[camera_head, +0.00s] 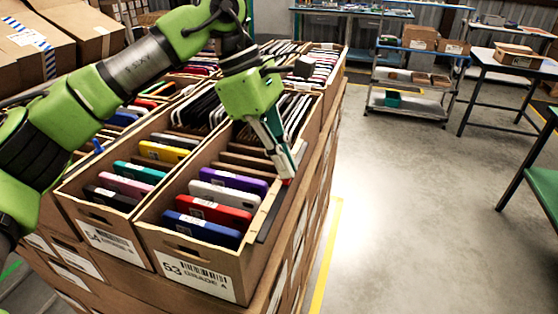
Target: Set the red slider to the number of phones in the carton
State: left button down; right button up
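The carton (186,272) at the front, labelled 53, is tilted and open. Several phones stand in it in a row: a blue one (202,229), a red one (213,209), a white one (221,194) and a purple one (233,180). Brown dividers show behind them. A pale wooden strip (262,212) runs along the carton's right side. The small red slider (287,181) shows at its far end, partly hidden by my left gripper (286,170). Its fingertips point down right at the slider; whether they grip it is unclear. My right gripper is not in view.
A neighbouring carton (109,240) labelled 54 stands left with more phones. More filled cartons stand behind. Brown boxes (77,30) are stacked at the back left. A cart (408,103) and tables (510,72) stand across the floor, which is clear on the right.

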pick_arm(q)
jog(key=shift+w, duration=0.2)
jog(key=shift+s, duration=0.1)
jog(key=c, duration=2.2)
grip_release()
jog(key=shift+c, duration=0.2)
jog(key=v, duration=1.2)
jog(key=shift+d, duration=0.1)
